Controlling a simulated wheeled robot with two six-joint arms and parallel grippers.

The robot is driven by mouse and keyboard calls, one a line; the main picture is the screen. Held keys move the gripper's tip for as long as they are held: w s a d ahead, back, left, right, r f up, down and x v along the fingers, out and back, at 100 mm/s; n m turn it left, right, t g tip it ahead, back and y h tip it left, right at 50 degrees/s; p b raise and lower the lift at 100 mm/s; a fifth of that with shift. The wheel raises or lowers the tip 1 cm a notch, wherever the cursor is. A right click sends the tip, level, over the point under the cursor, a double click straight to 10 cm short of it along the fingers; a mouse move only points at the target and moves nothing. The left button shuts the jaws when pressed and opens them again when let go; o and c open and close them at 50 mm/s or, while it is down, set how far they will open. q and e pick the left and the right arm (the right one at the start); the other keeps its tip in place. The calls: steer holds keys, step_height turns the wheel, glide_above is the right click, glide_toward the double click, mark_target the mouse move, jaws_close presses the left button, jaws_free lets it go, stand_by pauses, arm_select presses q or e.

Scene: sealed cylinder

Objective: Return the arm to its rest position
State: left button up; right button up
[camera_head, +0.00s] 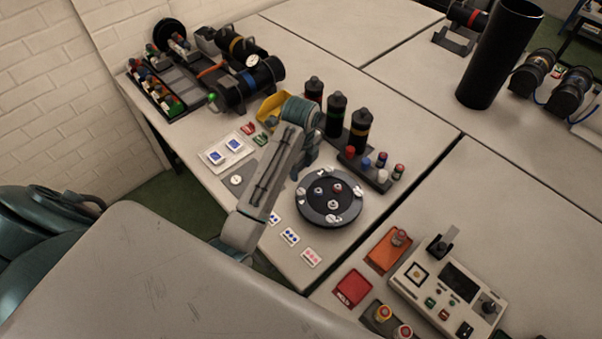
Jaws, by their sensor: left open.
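My left arm (268,185) reaches up over the table from the front edge, with its wrist (299,112) bent downward at the far end. My left gripper (298,172) points down behind the arm link, just beyond the round black plate; its fingers are small and partly hidden. I see nothing held in it. The round black plate (318,214) carries several small knobs or bolts and a red piece near its middle. My right gripper is not in view.
Black canisters (360,130) stand behind the gripper, with a rack of small coloured-top cylinders (364,171) to the right. A yellow bin (270,107) is behind the wrist. A control panel (447,292) sits at lower right, and a tall black cylinder (497,55) at upper right.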

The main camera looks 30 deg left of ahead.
arm_select(q)
steer(key=shift+r, duration=0.25)
stand_by(0.3)
steer(key=s+a+f+n+t, duration=0.15)
steer(key=s+f+n, duration=0.25)
steer(key=s+n, duration=0.75)
steer(key=s+r+n+t, duration=0.3)
steer(key=s+n, duration=0.5)
steer(key=s, duration=0.8)
step_height(320, 180, down, 34)
steer(key=a+g+y+b, duration=0.1)
steer(key=a+g+b, duration=0.1)
steer(key=b, duration=0.5)
steer(key=s+f+b, duration=0.2)
steer(key=s+f, duration=0.4)
steer(key=f, duration=0.3)
steer(key=s+a+f+g+b, duration=0.1)
steer(key=s+f+b, duration=0.1)
steer(key=s+f, duration=0.4)
steer(key=s+f+b, duration=0.2)
steer(key=s+f, duration=0.4)
steer(key=f, duration=0.7)
steer(key=shift+s+a+b, duration=0.35)
